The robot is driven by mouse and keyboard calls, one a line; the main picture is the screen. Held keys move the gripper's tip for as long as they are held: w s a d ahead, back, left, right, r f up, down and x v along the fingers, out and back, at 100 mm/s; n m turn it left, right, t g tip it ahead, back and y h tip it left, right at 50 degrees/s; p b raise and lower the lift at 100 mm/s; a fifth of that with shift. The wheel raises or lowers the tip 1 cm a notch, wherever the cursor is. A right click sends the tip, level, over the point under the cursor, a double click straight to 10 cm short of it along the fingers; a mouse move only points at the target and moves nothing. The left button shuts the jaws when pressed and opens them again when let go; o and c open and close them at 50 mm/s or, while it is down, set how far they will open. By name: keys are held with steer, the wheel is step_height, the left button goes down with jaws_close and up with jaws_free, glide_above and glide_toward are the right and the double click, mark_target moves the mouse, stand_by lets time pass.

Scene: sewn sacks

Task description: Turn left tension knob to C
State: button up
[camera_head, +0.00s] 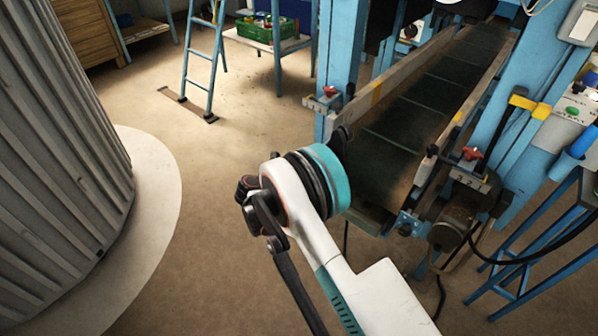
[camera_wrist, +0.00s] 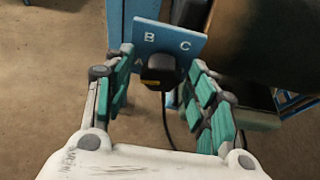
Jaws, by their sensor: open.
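The knob (camera_wrist: 157,72) is black with a yellow mark on its lower face. It sits in the wrist view in front of a blue plate (camera_wrist: 172,42) lettered A, B and C. B is at the upper left, C at the upper right, and A is partly hidden at the left. Which letter the knob points to is not clear. My gripper (camera_wrist: 162,62) is open, with one teal-padded finger on each side of the knob. Contact is not visible. In the head view my arm's wrist hides the knob and the fingers.
A dark conveyor belt (camera_head: 425,105) between metal rails lies beyond my wrist. Red-handled fittings are on the left (camera_head: 329,91) and right (camera_head: 472,153) of its frame. A blue stool (camera_head: 535,250) stands at right.

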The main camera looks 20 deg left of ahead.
steer(key=c, duration=1)
steer(key=shift+m, duration=0.3)
steer(key=shift+c, duration=0.2)
steer(key=shift+s+d+f+m+t+y, duration=0.1)
steer(key=shift+m+t+y, duration=0.75)
steer(key=shift+m, duration=1.1)
steer(key=shift+w+d+f+m+t+y, duration=0.1)
steer(key=shift+m+t+y, duration=0.7)
steer(key=shift+m, duration=1.2)
steer(key=shift+s+f+m+t+y, duration=0.1)
steer(key=shift+m+t+y, duration=0.75)
steer(key=shift+m, duration=1.1)
steer(key=o, duration=1)
steer(key=shift+o, duration=0.2)
steer(key=shift+r, duration=0.1)
